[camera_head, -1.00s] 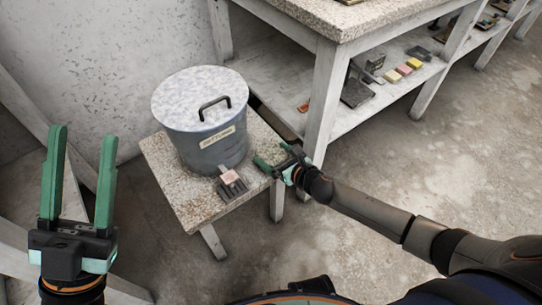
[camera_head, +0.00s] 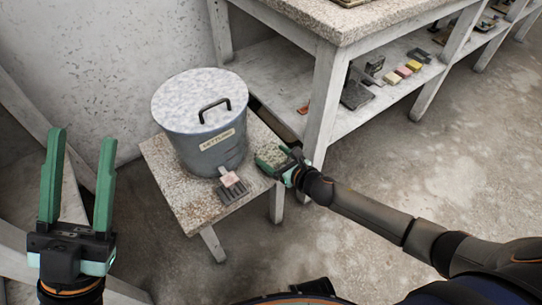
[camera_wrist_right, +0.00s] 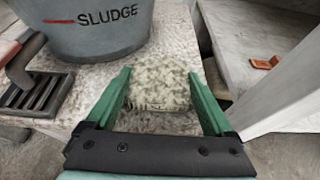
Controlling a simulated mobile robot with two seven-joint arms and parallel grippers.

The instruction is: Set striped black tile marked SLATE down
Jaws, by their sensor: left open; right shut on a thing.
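My right gripper (camera_head: 279,163) is at the right edge of a speckled stool top (camera_head: 179,196), beside a lidded grey bucket. It is shut on a mottled pale grey-green tile (camera_wrist_right: 162,80), which spans both fingers in the right wrist view. Small dark marks show along the tile's near edge, too small to read. No black face or stripes show on it. I cannot tell whether it touches the stool top. My left gripper (camera_head: 78,178) is open and empty at the left of the head view, away from the stool.
The bucket (camera_head: 205,137) fills the back of the stool; SLUDGE is on its side in the wrist view. A shelf (camera_head: 340,115) with small blocks stands to the right.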

